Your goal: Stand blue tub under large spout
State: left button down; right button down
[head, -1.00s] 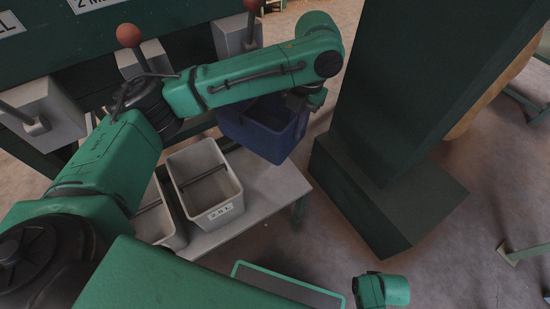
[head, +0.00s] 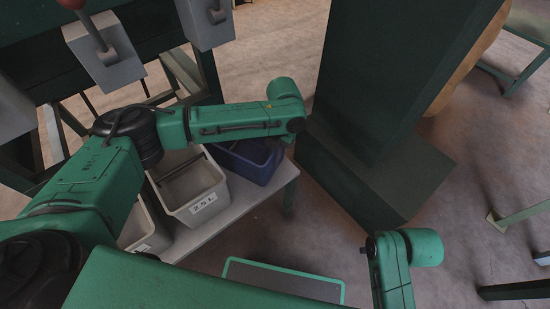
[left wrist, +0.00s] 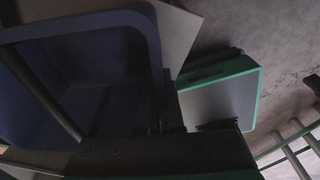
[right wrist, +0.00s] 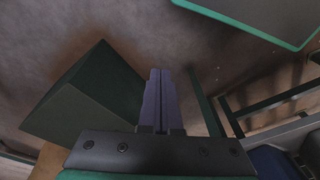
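The blue tub (head: 250,160) is at the right end of the bench, right of a grey tub marked 2.5 L (head: 190,186). My left forearm crosses in front of it and hides part of it. In the left wrist view the blue tub (left wrist: 90,75) fills the left side, open side facing the camera. My left gripper (left wrist: 168,112) looks shut on its rim wall. Grey spout boxes (head: 106,52) and (head: 205,22) hang above; I cannot tell which is the large one. My right gripper (right wrist: 160,100) is shut and empty, away from the tubs.
Another grey tub (head: 147,228) stands left on the bench (head: 228,212). A dark green pillar with a wide foot (head: 375,175) stands right of the bench. The floor in front of it is open.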

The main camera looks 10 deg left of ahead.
pick_arm(q)
jog(key=c, duration=1.1)
grip_release()
jog(key=shift+o, duration=0.2)
jog(key=shift+r, duration=0.1)
